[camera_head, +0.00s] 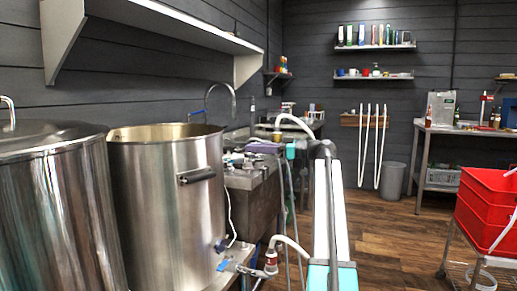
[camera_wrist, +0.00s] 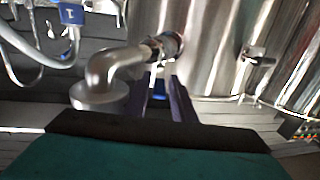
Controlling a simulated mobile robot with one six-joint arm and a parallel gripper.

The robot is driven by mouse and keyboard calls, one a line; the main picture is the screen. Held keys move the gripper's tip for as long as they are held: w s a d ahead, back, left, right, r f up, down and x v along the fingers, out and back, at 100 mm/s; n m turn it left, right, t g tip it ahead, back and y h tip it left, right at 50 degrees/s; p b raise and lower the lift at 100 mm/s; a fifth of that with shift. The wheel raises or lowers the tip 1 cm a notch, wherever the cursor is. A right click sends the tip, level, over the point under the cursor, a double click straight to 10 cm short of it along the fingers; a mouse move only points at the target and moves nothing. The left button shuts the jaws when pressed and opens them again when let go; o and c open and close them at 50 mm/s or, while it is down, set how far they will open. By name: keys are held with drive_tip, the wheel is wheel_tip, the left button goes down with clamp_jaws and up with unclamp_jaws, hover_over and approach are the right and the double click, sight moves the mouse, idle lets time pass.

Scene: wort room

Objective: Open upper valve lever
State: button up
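In the wrist view, my gripper (camera_wrist: 156,80) shows as two dark purple fingers, spread apart. A larger blue handle (camera_wrist: 72,14) sits on a pale hose at top left, apart from the fingers. In the head view, a blue valve handle (camera_head: 220,245) is low on the open steel kettle (camera_head: 165,200). The fingers are not clear there.
A lidded steel kettle (camera_head: 55,210) stands at the left below a wall shelf (camera_head: 180,20). Hoses and a pump-like fitting (camera_head: 271,258) crowd the floor-side of the open kettle. Red crates (camera_head: 487,215) stand at the right. Wooden floor (camera_head: 390,245) is clear between.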

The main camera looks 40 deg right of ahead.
drive_tip(key=shift+w+r, duration=0.1)
drive_tip(key=shift+w, duration=0.1)
drive_tip(key=p+v, duration=0.3)
drive_tip(key=v, duration=1.1)
idle(0.3)
